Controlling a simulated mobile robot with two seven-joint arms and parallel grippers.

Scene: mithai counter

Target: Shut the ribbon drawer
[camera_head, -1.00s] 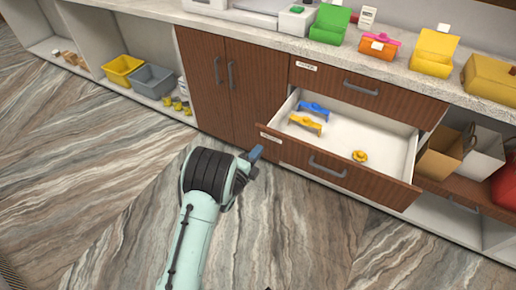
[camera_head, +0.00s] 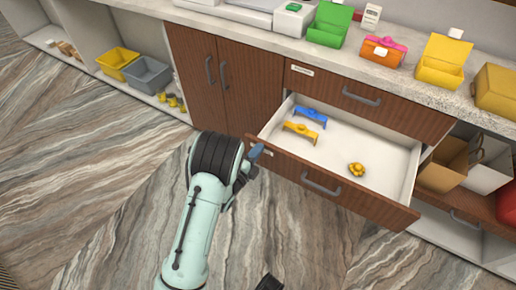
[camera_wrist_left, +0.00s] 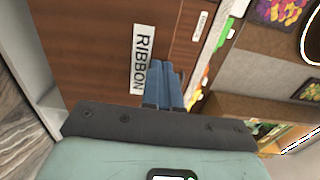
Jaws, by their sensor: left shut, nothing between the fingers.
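The ribbon drawer (camera_head: 352,199) stands open below the counter, its wooden front pulled well out from the cabinet. Inside lie a blue piece (camera_head: 311,115), an orange-yellow piece (camera_head: 300,131) and a gold rosette (camera_head: 357,169). My left gripper (camera_head: 257,151) is shut and empty, with its blue fingertips at the left end of the drawer front. In the left wrist view the fingers (camera_wrist_left: 164,84) point at the wooden front, beside the RIBBON label (camera_wrist_left: 140,58). I cannot tell whether they touch it. A dark part at the bottom edge of the head view may be my right gripper.
A closed drawer (camera_head: 360,94) sits above the open one, and closed cupboard doors (camera_head: 222,85) stand to its left. Coloured boxes line the counter (camera_head: 235,35). Open shelves right of the drawer hold boxes. The floor in front is clear.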

